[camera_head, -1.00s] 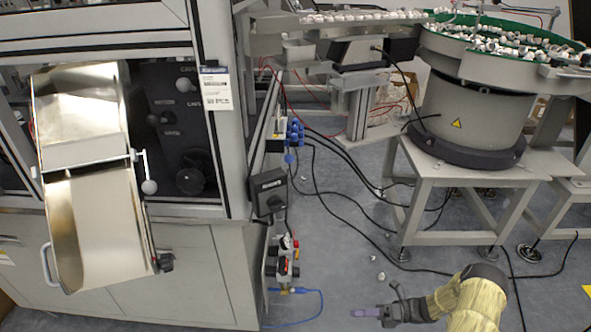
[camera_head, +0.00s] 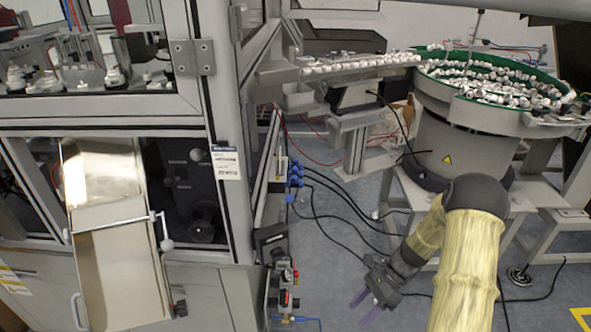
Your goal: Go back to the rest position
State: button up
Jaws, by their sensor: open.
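My gripper (camera_head: 366,306) is at the lower middle right of the head view, at the end of my arm in its yellow cover. Its two purple fingers are spread apart and point down to the left. Nothing is between them. It hangs in front of the grey floor, right of the machine cabinet and in front of the bowl feeder's stand.
The bowl feeder (camera_head: 462,147), its green bowl full of white caps, stands behind my arm. A feed rail (camera_head: 372,62) leads left to the machine cabinet (camera_head: 230,190). A metal chute (camera_head: 115,240) hangs on its front. Black cables (camera_head: 335,205) cross the floor.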

jog(key=s+r+n+t+h+p, duration=0.2)
jog(key=r+n+p, duration=0.3)
jog(key=r, duration=0.7)
jog(key=s+a+r+n+t+h+p, duration=0.1)
jog(key=r+n+p, duration=0.5)
jog(key=r, duration=0.7)
jog(key=s+a+r+n+t+h+p, duration=0.1)
jog(key=s+r+n+t+h+p, duration=0.3)
jog(key=r, duration=0.9)
jog(key=s+n+h+p, duration=0.1)
jog(key=s+n+p, duration=0.1)
jog(key=p, duration=0.1)
jog(key=shift+a+r+p, duration=0.2)
jog(key=shift+r+p, duration=0.05)
jog(key=shift+p, duration=0.1)
jog(key=shift+o, duration=0.2)
